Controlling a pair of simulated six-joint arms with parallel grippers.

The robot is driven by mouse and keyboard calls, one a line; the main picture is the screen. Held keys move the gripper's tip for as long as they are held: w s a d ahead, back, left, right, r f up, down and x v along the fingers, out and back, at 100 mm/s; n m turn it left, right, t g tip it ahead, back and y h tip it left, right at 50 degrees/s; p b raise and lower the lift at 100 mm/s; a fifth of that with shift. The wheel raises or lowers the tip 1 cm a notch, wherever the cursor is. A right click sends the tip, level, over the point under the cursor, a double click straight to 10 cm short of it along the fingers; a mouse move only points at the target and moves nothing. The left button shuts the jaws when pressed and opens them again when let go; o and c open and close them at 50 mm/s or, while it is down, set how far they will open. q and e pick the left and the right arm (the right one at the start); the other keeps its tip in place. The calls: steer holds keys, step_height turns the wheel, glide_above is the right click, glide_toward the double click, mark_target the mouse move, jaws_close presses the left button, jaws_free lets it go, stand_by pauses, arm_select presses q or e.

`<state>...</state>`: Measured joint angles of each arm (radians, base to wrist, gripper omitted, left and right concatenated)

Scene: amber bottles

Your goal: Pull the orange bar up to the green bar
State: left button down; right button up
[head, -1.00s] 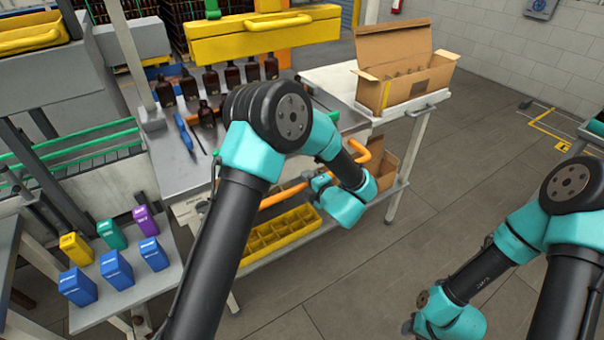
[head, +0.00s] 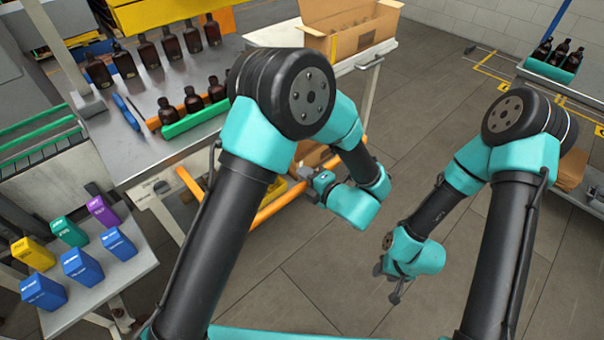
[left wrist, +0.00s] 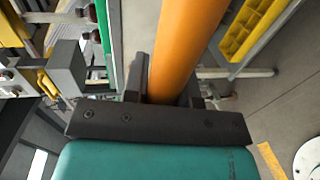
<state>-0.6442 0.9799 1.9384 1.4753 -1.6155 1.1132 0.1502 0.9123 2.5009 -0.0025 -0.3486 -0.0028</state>
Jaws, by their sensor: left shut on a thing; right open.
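My left gripper (head: 308,181) is shut on this bar. In the left wrist view the orange bar (left wrist: 187,45) passes between the fingers (left wrist: 168,88). A green bar (head: 197,122) lies on the bench top near its front edge, beside several amber bottles (head: 193,100). A green strip (left wrist: 103,38) shows left of the orange bar in the wrist view, apart from it. My right gripper (head: 393,287) is open and empty, over the floor.
A cardboard box (head: 350,30) stands on a side table at the back. Several coloured boxes (head: 82,267) stand on a low shelf at left. A yellow divided tray (left wrist: 245,28) is near the orange bar. More bottles (head: 555,55) stand at far right. Floor between is clear.

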arm_select(q)
steer(key=c, duration=0.9)
jaws_free()
steer(key=shift+r, duration=0.55)
steer(key=shift+o, duration=0.3)
step_height(320, 180, up, 2)
steer(key=shift+r, duration=0.1)
steer(key=o, duration=0.4)
steer(key=shift+s+r, duration=0.25)
steer(key=shift+s, duration=0.2)
steer(key=s, duration=0.5)
steer(key=s+r, duration=0.1)
steer(key=s, duration=0.4)
steer(key=s+d, duration=0.1)
steer(key=s, duration=0.4)
steer(key=shift+r, duration=0.15)
steer(key=c, duration=0.5)
